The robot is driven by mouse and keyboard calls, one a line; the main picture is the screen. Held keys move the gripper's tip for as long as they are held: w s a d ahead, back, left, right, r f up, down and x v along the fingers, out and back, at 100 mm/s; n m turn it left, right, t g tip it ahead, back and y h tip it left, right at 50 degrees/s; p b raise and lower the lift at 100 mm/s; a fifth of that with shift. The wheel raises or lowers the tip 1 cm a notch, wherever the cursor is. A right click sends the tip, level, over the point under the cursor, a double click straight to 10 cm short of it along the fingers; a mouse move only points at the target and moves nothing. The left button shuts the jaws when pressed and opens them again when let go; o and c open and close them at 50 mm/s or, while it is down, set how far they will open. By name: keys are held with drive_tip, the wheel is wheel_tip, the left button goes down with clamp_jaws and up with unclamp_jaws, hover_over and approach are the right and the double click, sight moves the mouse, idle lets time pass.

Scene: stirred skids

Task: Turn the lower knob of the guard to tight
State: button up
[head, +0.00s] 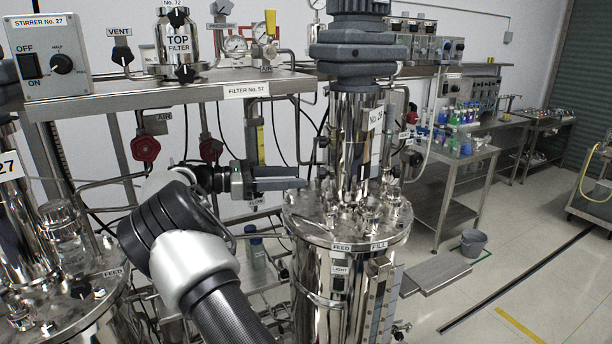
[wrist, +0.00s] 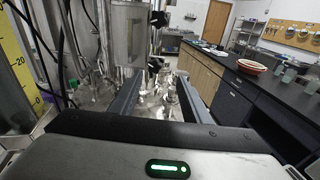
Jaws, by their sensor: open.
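The guard (wrist: 130,35) shows in the wrist view as a see-through cylinder with a metal frame around the stirrer shaft. A dark upper knob (wrist: 158,18) and a dark lower knob (wrist: 155,64) stick out from its right side. The knob's setting is too small to read. My gripper (wrist: 160,80) is open, and the lower knob appears between and just beyond its fingertips. In the head view my gripper (head: 303,184) points right, just left of the shaft column (head: 355,135) above the vessel lid. Nothing is seen held between the fingers.
The steel vessel lid (head: 345,220) with several fittings lies below the fingers. A shelf (head: 180,88) with gauges and red valves (head: 146,149) is behind my arm. Another vessel (head: 75,290) stands at left. A grey bucket (head: 473,242) is on the floor at right.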

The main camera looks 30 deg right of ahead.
sight(319, 173)
drive_tip(key=shift+n+h, duration=0.3)
drive_tip(key=shift+h, duration=0.2)
drive_tip(key=x, duration=0.4)
drive_tip(key=w+p+x, duration=0.1)
drive_tip(key=x, duration=0.1)
drive_tip(key=shift+s+d, duration=0.1)
drive_tip(key=shift+d, duration=0.15)
drive_tip(key=c, duration=1)
